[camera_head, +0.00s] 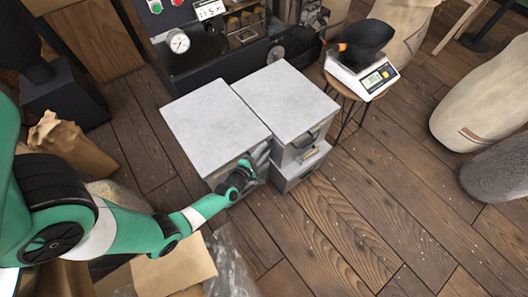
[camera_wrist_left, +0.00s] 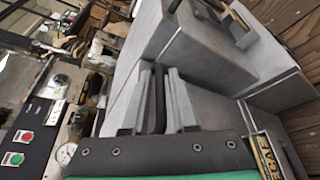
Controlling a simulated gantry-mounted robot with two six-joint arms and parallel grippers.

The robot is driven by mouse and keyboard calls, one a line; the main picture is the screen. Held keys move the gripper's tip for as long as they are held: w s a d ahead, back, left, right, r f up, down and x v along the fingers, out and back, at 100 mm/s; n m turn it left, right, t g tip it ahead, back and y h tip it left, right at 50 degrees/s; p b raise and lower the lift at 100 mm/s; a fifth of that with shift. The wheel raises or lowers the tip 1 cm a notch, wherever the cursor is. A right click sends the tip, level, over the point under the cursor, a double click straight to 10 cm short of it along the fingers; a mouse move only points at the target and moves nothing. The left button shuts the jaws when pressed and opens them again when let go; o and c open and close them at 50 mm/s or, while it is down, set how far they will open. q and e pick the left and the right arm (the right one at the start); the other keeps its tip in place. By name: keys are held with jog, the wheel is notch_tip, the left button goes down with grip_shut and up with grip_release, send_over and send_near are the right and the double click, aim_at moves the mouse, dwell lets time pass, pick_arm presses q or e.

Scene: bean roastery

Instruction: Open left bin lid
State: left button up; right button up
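The left bin has a pale grey, flat lid (camera_head: 212,118) that lies level and closed in the head view. My left gripper (camera_head: 253,163) is at the front right of this bin, just below the lid's front edge, and hides part of its front. In the left wrist view, my left gripper's grey fingers (camera_wrist_left: 157,98) reach over the grey bin, with dark strips between them. I cannot tell whether those strips are a handle held by the fingers or finger pads. A label (camera_wrist_left: 268,155) shows beside the gripper. My right gripper is not in view.
The right bin (camera_head: 284,98) stands close beside the left one, its lid closed and a dark handle on its front. A black machine (camera_head: 215,65) is behind. A scale (camera_head: 365,75) sits on a stool at right. Open wooden floor (camera_head: 340,220) lies in front.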

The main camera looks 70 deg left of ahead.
pick_arm(q)
grip_shut()
jog(key=shift+f, duration=0.1)
dwell(1.4)
